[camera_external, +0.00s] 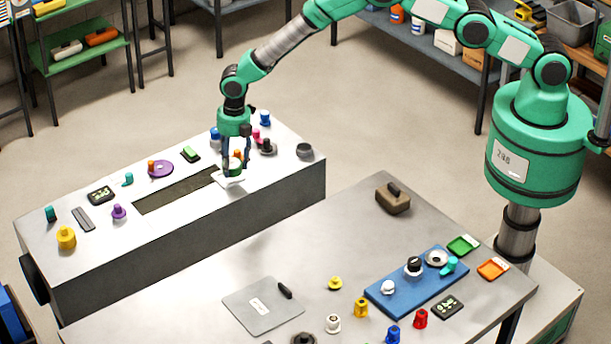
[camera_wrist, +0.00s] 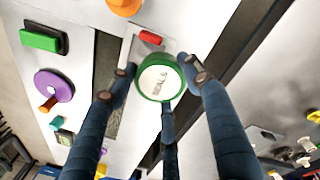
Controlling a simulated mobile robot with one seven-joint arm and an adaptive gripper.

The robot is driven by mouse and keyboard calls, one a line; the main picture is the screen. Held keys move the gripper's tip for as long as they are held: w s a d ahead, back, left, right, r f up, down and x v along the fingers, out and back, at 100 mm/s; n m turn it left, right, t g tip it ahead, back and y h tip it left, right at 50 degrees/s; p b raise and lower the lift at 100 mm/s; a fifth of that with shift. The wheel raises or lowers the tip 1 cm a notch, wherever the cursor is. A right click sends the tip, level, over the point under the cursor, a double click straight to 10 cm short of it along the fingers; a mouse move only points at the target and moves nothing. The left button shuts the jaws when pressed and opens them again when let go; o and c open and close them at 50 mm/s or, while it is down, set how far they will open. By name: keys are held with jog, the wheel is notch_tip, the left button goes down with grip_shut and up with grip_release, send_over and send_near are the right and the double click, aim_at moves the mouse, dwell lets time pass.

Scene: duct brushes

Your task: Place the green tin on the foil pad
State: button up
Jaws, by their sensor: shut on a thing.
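The green tin (camera_wrist: 143,82) is a short round tin with a green rim and a pale, marked lid. My gripper (camera_wrist: 160,78) is shut on it, with dark blue fingers around its sides. In the external view my gripper (camera_external: 233,169) points down over the grey duct box, and the tin (camera_external: 236,162) is partly hidden between the fingers. A small pale pad (camera_external: 228,181), apparently the foil pad, lies directly below, beside the slot. In the wrist view the pale pad (camera_wrist: 133,52) is partly covered by the tin. I cannot tell whether tin and pad touch.
The duct box (camera_external: 180,235) has a long slot (camera_external: 175,192). A purple disc (camera_external: 160,169), a green block (camera_external: 190,154) and several knobs stand around. A red piece (camera_wrist: 150,37) lies close to the tin. The front table (camera_external: 330,240) holds a blue board (camera_external: 400,300).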

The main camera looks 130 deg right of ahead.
aim_at(235, 162)
jog(key=shift+f, duration=0.85)
jog(key=o, duration=1.3)
jog(key=shift+f, duration=0.1)
jog(key=r, duration=0.8)
jog(key=s+r+b, duration=0.1)
jog(key=r, duration=0.3)
jog(key=shift+a+r, duration=0.1)
jog(key=shift+a, duration=0.1)
